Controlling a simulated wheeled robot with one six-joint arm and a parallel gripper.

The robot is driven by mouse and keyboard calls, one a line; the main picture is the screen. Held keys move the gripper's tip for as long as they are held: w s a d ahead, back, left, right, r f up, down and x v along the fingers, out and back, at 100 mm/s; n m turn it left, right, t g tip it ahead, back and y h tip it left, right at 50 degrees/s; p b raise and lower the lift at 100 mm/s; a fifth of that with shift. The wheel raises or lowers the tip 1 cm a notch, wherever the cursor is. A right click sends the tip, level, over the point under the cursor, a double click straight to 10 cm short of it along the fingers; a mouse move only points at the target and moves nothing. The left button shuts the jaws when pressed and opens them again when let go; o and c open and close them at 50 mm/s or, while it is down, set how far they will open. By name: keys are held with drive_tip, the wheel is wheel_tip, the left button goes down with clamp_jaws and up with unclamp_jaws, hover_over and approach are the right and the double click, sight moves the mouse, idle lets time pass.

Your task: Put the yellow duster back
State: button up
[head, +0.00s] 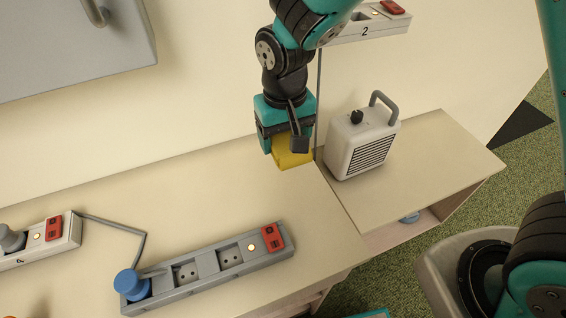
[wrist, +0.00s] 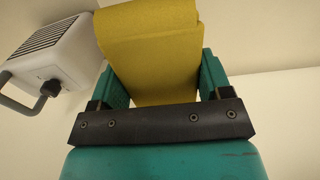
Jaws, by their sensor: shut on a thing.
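The yellow duster (head: 291,154) is a folded yellow cloth block. My gripper (head: 287,140) is shut on it, and in the head view it hangs near the back of the counter, left of the white heater. In the wrist view the duster (wrist: 152,50) fills the space between the two teal fingers of my gripper (wrist: 158,80). I cannot tell whether the duster touches the counter top (head: 200,190).
A white heater (head: 362,140) with a grey handle stands to the right on a lower shelf top (head: 440,150). A grey power strip (head: 205,268) with a blue plug (head: 132,284) lies at the front. A white strip (head: 40,241) lies at the left. The counter's middle is clear.

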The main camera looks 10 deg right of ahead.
sight(283, 173)
wheel_tip(283, 173, down, 8)
drive_tip(key=shift+a+f, duration=0.1)
drive_tip(key=shift+f, duration=0.05)
drive_tip(key=shift+f, duration=0.1)
drive_tip(key=o, duration=1)
drive_tip(key=shift+c, duration=0.2)
wheel_tip(283, 173, up, 12)
drive_tip(key=shift+r+b, duration=0.2)
drive_tip(key=shift+b, duration=0.1)
drive_tip(key=s+d+r+n+y, duration=0.2)
drive_tip(key=s+r, duration=0.3)
drive_tip(key=s, duration=0.3)
drive_tip(key=s+d+r+n+y, duration=0.2)
drive_tip(key=s+d+r, duration=0.3)
drive_tip(key=s, duration=0.3)
drive_tip(key=shift+s+r+n, duration=0.25)
drive_tip(key=shift+s+n, duration=0.15)
